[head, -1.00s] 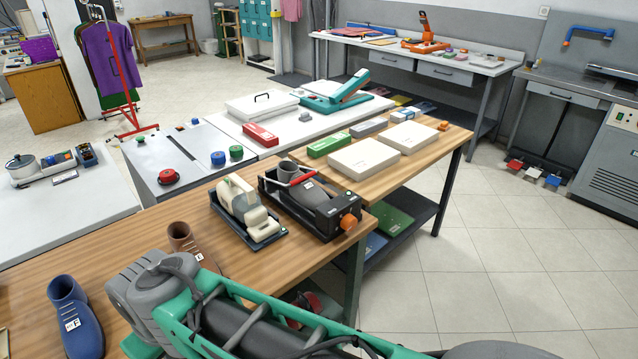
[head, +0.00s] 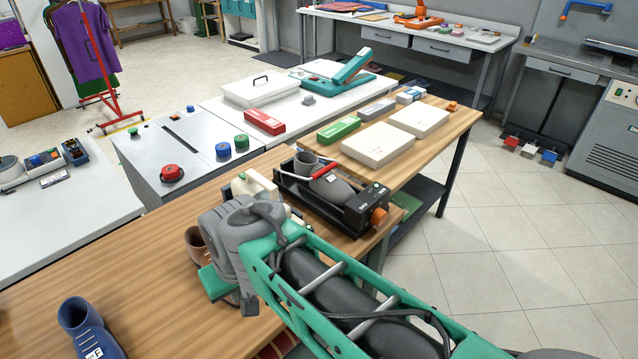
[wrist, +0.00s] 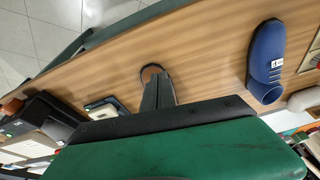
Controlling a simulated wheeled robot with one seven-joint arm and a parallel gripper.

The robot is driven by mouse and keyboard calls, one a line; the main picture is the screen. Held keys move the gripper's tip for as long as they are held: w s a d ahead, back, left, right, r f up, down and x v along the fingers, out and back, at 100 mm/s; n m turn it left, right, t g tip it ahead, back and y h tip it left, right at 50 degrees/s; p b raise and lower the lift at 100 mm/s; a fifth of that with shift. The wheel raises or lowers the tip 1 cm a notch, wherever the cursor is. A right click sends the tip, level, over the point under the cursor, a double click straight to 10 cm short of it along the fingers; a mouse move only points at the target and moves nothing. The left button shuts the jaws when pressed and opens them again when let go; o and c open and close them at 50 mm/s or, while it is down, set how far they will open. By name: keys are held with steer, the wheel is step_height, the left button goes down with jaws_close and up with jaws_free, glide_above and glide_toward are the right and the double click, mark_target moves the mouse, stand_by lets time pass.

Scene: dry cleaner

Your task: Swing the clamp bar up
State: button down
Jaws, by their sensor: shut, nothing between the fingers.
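The black shoe device (head: 345,212) stands on the wooden bench. It holds a dark grey shoe shape (head: 338,189), with a red-gripped bar (head: 326,171), apparently the clamp bar, lying low across it. An orange knob (head: 379,216) is at its right end. My gripper (wrist: 158,92) shows in the wrist view with its fingers together and empty, over the brown shoe (wrist: 150,72). In the head view my wrist is left of and nearer than the device, apart from it, and hides the fingertips. The device (wrist: 50,118) is at the left of the wrist view, its bar not clear there.
A cream appliance (head: 250,187) stands between my wrist and the device, partly hidden. A blue shoe (head: 88,332) is at the bench's front left. White boxes (head: 378,144) and a green box (head: 338,130) lie beyond the device. Open tiled floor (head: 480,240) is at right.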

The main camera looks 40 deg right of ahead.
steer(key=w+d+r+m+t+y+p, duration=0.15)
steer(key=w+d+r+m+p, duration=0.25)
steer(key=w+d+m, duration=1.1)
steer(key=d+f+m+t+p, duration=0.1)
steer(key=d+m+t, duration=0.1)
steer(key=d+m, duration=0.8)
steer(key=s+d+f+m+t+p, duration=0.1)
steer(key=d+f+m+t+p, duration=0.1)
steer(key=d+m, duration=0.9)
steer(key=d, duration=0.4)
steer(key=shift+d+f, duration=0.15)
steer(key=shift+f, duration=0.1)
steer(key=p+x, duration=0.1)
steer(key=x, duration=0.9)
